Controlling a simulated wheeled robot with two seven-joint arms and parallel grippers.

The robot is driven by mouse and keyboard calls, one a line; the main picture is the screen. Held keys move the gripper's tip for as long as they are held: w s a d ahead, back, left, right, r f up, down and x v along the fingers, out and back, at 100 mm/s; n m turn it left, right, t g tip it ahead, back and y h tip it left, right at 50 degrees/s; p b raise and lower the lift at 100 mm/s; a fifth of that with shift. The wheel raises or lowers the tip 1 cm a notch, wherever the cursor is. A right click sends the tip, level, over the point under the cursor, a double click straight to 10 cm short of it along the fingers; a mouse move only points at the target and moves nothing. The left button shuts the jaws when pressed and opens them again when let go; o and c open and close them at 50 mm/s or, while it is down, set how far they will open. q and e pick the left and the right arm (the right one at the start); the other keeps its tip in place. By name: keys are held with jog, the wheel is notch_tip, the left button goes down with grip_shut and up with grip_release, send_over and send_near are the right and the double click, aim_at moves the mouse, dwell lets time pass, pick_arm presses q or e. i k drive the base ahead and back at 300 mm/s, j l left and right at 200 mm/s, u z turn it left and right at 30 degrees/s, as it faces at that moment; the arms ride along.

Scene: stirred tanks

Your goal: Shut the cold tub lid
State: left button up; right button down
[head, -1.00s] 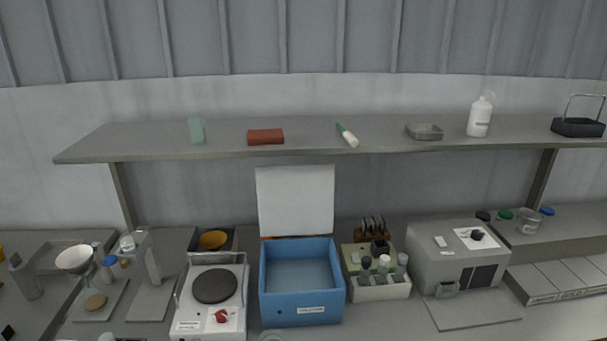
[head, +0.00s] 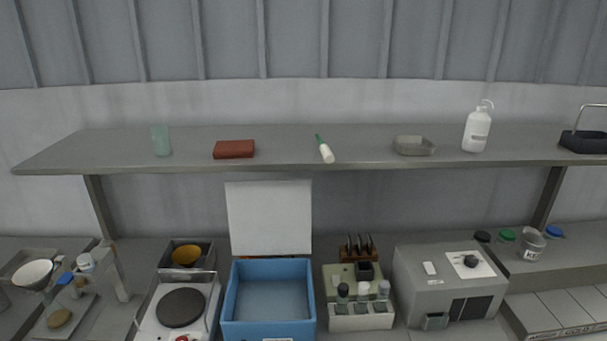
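The cold tub (head: 228,300) is a blue open box on the bench, below the shelf and left of centre in the head view. Its white lid (head: 269,217) stands upright, hinged at the tub's back edge, so the tub is open. The inside looks empty. A pale label shows at the tub's front, cut by the lower picture edge. Neither of my grippers shows in the head view.
A grey shelf (head: 374,151) spans above the tub. A hot plate (head: 181,307) stands close on its left. A white bottle rack (head: 361,321) and a grey box-shaped instrument (head: 450,287) stand to the right.

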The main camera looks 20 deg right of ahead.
aim_at(266, 218)
jog(key=i+l, duration=0.1)
jog(key=l, duration=0.25)
jog(key=i+l, duration=0.1)
jog(key=l, duration=0.25)
jog(key=i+l, duration=0.1)
jog(key=l, duration=0.25)
jog(key=i+l+z, duration=0.1)
jog(key=l, duration=0.25)
